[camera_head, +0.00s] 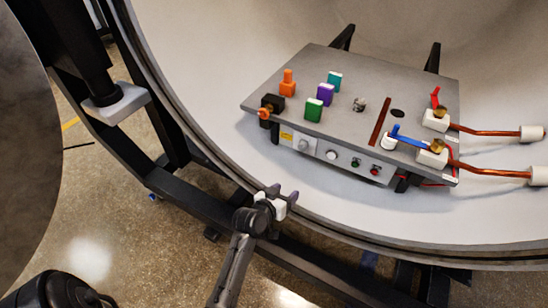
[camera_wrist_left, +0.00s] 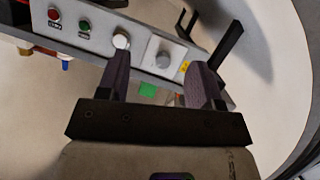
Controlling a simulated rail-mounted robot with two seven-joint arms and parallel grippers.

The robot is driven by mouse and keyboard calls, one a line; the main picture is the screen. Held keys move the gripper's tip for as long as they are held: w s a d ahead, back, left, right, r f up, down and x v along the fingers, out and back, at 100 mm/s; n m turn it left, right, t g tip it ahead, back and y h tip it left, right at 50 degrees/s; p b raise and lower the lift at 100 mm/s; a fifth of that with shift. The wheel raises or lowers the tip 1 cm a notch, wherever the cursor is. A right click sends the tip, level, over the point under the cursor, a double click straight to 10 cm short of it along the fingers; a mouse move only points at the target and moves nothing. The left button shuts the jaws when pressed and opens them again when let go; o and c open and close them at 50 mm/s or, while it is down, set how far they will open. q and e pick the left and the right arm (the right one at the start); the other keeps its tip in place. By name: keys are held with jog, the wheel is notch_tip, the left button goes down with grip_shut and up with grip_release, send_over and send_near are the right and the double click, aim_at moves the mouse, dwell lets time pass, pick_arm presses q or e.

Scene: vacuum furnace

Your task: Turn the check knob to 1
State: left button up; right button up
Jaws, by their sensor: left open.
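The control box's front panel (camera_head: 340,158) carries two round knobs: a grey knob (camera_head: 303,145) by a yellow label and a white knob (camera_head: 331,155) beside it. The labels are too small to read, so I cannot tell which is the check knob. In the left wrist view the grey knob (camera_wrist_left: 163,59) lies ahead between my fingers, on a pale plate, and the white knob (camera_wrist_left: 121,40) is by the left finger. My left gripper (camera_head: 282,194) is open and empty, in front of and below the panel, apart from it. My right gripper is not in view.
Green (camera_head: 356,162) and red (camera_head: 375,171) buttons sit right of the knobs. Coloured blocks, a blue lever (camera_head: 408,140) and copper rods (camera_head: 485,131) are on or beside the box top. The curved chamber rim (camera_head: 222,165) passes under my left arm. The chamber floor before the panel is clear.

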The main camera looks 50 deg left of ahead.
aim_at(301, 149)
pick_arm(q)
jog(key=w+a+r+t+y+b, duration=0.1)
jog(key=w+a, duration=0.1)
jog(key=w, duration=0.2)
jog(key=w+a+r+t+y+b, duration=0.1)
jog(key=w+a+r+b, duration=0.1)
jog(key=w, duration=0.2)
jog(key=w+a+r+y+b, duration=0.1)
jog(key=w+a, duration=0.1)
jog(key=w, duration=0.2)
jog(key=shift+w+a+r+m+t+b, duration=0.15)
jog(key=shift+w+m+t+b, duration=0.15)
jog(key=shift+w+t+b, duration=0.1)
jog(key=shift+w+a, duration=0.15)
jog(key=shift+w, duration=0.3)
jog(key=shift+c, duration=0.3)
